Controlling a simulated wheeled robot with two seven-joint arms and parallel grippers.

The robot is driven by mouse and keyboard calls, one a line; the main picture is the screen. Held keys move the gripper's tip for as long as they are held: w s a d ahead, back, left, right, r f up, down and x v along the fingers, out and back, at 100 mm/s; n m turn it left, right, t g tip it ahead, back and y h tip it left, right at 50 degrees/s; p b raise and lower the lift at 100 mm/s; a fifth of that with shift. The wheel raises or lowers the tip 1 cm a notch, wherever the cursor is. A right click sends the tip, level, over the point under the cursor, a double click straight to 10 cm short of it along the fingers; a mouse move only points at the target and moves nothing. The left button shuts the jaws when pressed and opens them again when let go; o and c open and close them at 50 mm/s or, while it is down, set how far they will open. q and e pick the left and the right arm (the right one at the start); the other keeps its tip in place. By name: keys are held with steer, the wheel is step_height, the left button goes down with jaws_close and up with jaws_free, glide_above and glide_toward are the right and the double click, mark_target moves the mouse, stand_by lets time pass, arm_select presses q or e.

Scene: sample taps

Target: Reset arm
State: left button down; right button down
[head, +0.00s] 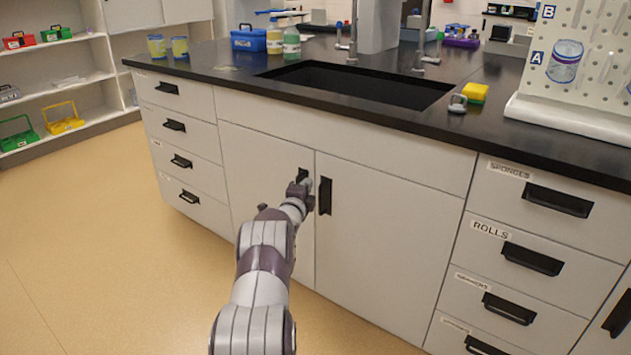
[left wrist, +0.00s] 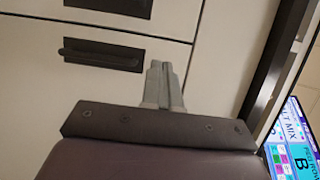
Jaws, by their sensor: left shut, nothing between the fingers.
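My left arm reaches forward from the bottom of the head view. My left gripper (head: 305,184) is in front of the cabinet doors under the sink, close to the black handle of the left door (head: 302,174). In the left wrist view the two grey fingers (left wrist: 160,72) are together with nothing between them. A black recessed handle (left wrist: 100,54) lies beside the fingertips there. I cannot tell whether the fingers touch the door. The right door's handle (head: 325,196) is just to the right in the head view. Both doors look shut. My right gripper is not in view.
Above is a black counter (head: 300,103) with a sink (head: 355,84), taps, bottles (head: 291,45), a yellow sponge (head: 475,92) and a white pegboard rack (head: 590,60). Labelled drawers (head: 543,210) stand at the right. Open floor (head: 90,230) lies at the left. A coloured screen (left wrist: 292,140) shows in the left wrist view.

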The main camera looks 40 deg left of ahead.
arm_select(q)
steer(key=s+d+f+n+g+h+p, duration=0.1)
steer(key=s+d+f+n+g, duration=0.2)
steer(key=s+f+n+g, duration=0.25)
steer(key=s+d+f+n+g+h, duration=0.1)
steer(key=s+d+f+n+g, duration=0.2)
steer(key=s+f+n, duration=0.35)
steer(key=s+d+r+n+g+h, duration=0.1)
steer(key=s+d+r+g+h, duration=0.15)
steer(key=s+d, duration=0.7)
steer(key=s+d+r+g+h, duration=0.1)
steer(key=s+d+r+g, duration=0.15)
steer(key=s+d, duration=0.75)
steer(key=s+d+r+n+g+h, duration=0.1)
steer(key=s+d+r+g+h, duration=0.3)
steer(key=d, duration=1.1)
step_height(320, 180, up, 35)
steer(key=d+m+t+y+p, duration=0.1)
steer(key=t+y+p, duration=0.1)
steer(key=p, duration=3.3)
steer(key=shift+w+d+p, duration=0.15)
steer(key=shift+p, duration=0.25)
